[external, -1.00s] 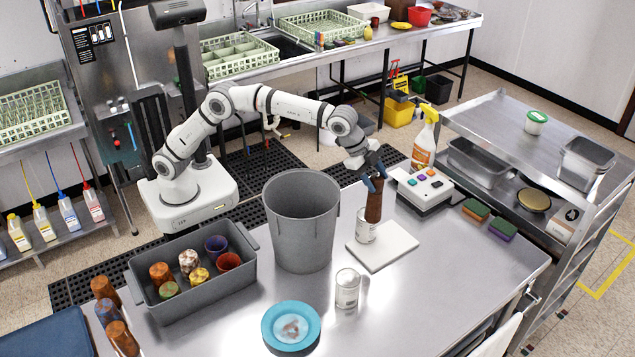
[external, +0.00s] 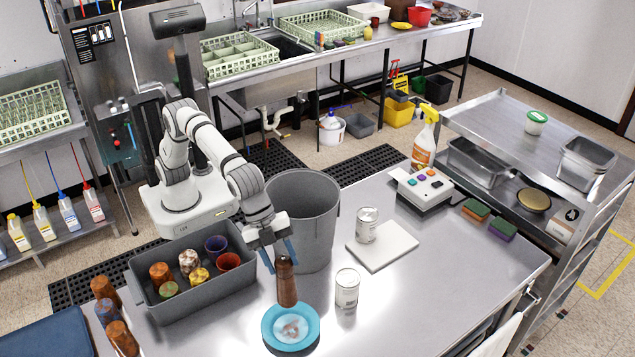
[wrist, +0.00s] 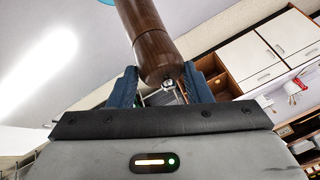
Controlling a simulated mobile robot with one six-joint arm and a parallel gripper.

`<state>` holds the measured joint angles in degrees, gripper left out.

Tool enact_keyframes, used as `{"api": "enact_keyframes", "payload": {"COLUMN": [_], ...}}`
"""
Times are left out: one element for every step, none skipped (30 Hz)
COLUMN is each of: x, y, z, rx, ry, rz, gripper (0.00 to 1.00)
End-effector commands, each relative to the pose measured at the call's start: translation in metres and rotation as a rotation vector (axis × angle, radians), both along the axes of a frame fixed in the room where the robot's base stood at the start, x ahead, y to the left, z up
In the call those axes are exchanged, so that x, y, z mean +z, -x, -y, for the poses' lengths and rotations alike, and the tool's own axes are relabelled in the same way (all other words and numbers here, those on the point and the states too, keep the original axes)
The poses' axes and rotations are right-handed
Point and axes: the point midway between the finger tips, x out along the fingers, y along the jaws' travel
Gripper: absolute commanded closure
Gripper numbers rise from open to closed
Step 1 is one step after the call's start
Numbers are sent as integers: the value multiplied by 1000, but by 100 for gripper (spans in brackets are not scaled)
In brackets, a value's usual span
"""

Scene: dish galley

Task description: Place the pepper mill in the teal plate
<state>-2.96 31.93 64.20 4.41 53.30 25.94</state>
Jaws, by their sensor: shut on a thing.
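The brown wooden pepper mill (external: 286,284) is upright, held by my gripper (external: 281,260) near its top. In the external view its lower end is over or just behind the rim of the teal plate (external: 270,334); I cannot tell whether it touches. The plate lies on the metal table at the front and has a pale, reddish-brown patch in its middle. In the wrist view the mill (wrist: 153,40) sits between the blue fingers of my gripper (wrist: 165,85), and a sliver of the teal plate (wrist: 107,1) shows at the top edge.
A white-labelled can (external: 346,290) stands just right of the plate. A tall grey bin (external: 307,215) is behind the mill. A grey tub (external: 208,302) of cups is left. The front right table is clear.

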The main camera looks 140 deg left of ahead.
Motion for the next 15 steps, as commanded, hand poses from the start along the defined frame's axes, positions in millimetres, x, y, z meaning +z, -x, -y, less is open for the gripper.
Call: {"api": "enact_keyframes", "payload": {"x": [-10,-14,-18,-24,-29,-34,-37,-40,-46,-50,-56,-64,-70,-76,-83], "y": [1,1,1,1,1,1,0,1,1,1,1,1,1,1,1], "z": [-2,-2,-2,-2,-2,-3,-3,-3,-3,-3,-3,-3,-3,-3,-3], "rx": [3,3,3,3,3,3,3,3,4,4,4,4,5,5,5], "ry": [-1,0,0,-1,-1,0,0,0,0,0,0,1,1,1,1], "rz": [-7,-6,-6,-7,-7,-6,-5,-6,-6,-6,-8,-7,-8,-7,-7], "gripper": [97,97,97,97,97,97,97,97,97,97,97,97,97,97,97]}}
